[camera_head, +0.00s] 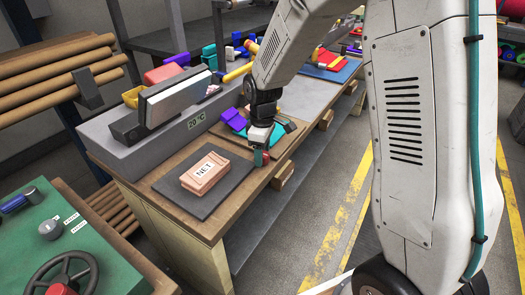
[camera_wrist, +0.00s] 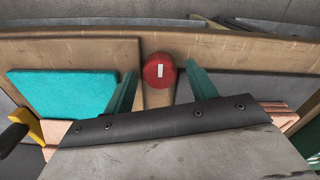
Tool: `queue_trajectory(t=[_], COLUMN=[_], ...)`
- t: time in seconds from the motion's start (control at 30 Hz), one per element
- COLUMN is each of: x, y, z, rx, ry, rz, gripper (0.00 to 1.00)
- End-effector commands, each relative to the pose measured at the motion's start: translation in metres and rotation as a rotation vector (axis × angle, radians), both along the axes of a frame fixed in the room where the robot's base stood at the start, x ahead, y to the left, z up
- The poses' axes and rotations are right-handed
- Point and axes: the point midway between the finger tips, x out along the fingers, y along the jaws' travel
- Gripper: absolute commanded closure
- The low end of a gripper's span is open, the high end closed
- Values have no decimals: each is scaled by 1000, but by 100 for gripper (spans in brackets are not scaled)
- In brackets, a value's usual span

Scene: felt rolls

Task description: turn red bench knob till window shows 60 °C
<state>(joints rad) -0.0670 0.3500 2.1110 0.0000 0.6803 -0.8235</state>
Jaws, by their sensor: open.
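The red knob (camera_wrist: 160,73) is round with a white mark that stands upright in the wrist view. It sits at the bench's edge, and a bit of it shows in the head view (camera_head: 265,158). My gripper (camera_wrist: 162,82) is open, its two teal fingers on either side of the knob, with a gap on each side. In the head view my gripper (camera_head: 259,157) hangs at the bench's front edge and hides part of the knob. The window (camera_head: 196,121) on the grey unit reads 20 °C.
A pink block labelled NET (camera_head: 205,172) lies on a dark mat (camera_head: 186,192) left of my gripper. A teal felt piece (camera_wrist: 60,95) lies close to one finger. A green-topped table (camera_head: 95,250) with a handwheel (camera_head: 42,275) stands front left.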

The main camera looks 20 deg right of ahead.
Motion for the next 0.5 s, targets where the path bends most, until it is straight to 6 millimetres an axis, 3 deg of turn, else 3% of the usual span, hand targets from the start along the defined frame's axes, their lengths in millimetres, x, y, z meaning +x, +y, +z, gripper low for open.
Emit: queue_trajectory(t=[0.07,0.2,0.5], x=[0,0,0], y=[0,0,0], z=[0,0,1], rx=[0,0,0], ry=[0,0,0], rz=[0,0,-20], gripper=[49,88,88])
